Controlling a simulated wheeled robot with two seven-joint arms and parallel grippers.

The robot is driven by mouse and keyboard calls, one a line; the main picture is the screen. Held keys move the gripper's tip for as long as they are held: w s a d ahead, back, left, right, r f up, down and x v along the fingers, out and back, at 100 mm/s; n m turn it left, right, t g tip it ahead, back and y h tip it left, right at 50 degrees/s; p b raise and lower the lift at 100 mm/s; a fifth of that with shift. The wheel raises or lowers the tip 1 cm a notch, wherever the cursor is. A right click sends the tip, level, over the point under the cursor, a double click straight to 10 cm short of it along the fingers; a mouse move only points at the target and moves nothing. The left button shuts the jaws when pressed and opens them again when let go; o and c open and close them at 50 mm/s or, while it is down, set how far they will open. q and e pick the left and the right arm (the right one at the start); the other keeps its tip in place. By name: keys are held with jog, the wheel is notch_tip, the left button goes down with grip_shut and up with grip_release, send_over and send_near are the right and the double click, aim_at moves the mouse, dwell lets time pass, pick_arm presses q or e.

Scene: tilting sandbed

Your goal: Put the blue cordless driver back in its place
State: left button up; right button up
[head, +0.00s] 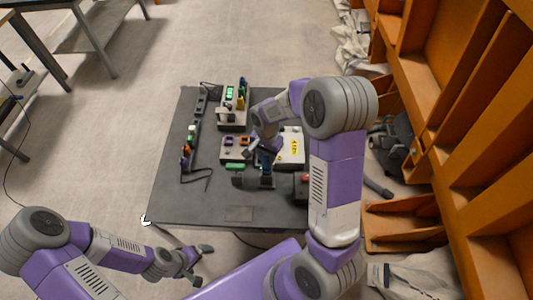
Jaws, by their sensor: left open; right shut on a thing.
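The blue cordless driver (267,171) is upright over the middle of the dark grey table, right of a small green item. My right gripper (261,156) is shut on its upper part, reaching down from the right. The gripper and wrist hide part of the driver, and I cannot tell whether its base touches the table or a holder. My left gripper (198,266) is open and empty, low in front of the table's near left edge.
The dark table (185,208) bears a station with a green display (231,93), a white box with a yellow label (296,158), a grey box (232,154), a green item (235,167) and a cable (200,179). Orange shelving (430,90) stands right. The table's front left is clear.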

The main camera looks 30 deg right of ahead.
jog(key=shift+f+b, duration=0.35)
jog(key=shift+f, duration=0.1)
jog(key=o, duration=1.7)
jog(key=shift+r+p, duration=3)
jog(key=shift+r, duration=1)
